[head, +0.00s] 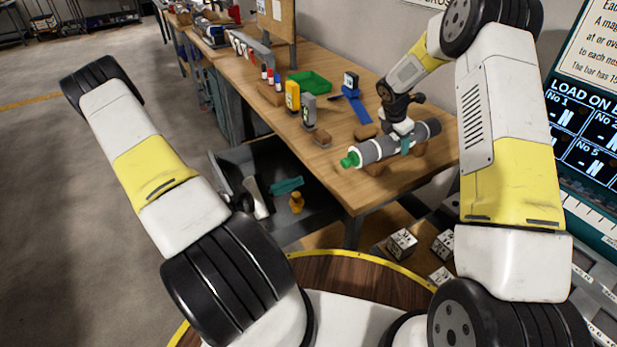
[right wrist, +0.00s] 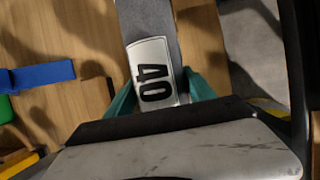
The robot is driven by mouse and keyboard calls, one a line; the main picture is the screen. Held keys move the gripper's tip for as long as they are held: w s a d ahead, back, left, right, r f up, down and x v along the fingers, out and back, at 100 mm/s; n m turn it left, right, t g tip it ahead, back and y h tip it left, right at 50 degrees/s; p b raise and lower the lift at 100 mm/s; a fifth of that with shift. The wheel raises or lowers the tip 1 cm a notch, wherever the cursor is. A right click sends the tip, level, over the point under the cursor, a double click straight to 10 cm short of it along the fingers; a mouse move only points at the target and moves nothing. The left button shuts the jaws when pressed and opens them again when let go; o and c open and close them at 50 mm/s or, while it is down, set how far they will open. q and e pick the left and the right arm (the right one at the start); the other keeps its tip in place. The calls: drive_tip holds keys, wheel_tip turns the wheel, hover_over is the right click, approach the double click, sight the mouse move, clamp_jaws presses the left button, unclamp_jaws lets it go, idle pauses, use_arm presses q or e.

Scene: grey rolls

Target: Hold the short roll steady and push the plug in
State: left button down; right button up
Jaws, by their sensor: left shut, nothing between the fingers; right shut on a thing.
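The grey roll (head: 372,150) lies on brown supports near the right end of the workbench. It also shows in the right wrist view (right wrist: 151,25), with a white label reading 40. The green plug (head: 350,160) is at the roll's left end, its green part sticking out; how deep it sits I cannot tell. My right gripper (head: 405,146) comes from above and is shut on the roll, with a teal finger on either side of it in the right wrist view (right wrist: 160,97). My left gripper (head: 295,184) is shut and empty, left of the plug, beyond the bench's front edge and apart from the roll.
The bench (head: 345,188) also carries a green tray (head: 309,82), a blue stand (head: 356,105) and yellow and grey blocks. A dark open drawer (head: 240,160) lies below my left gripper, with an orange piece (head: 297,203) near it. White cubes (head: 401,243) lie low at the right.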

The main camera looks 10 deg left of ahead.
use_arm(q)
drive_tip(key=shift+s+a, duration=0.4)
use_arm(e)
drive_tip(key=o, duration=1.7)
drive_tip(key=shift+o, duration=0.2)
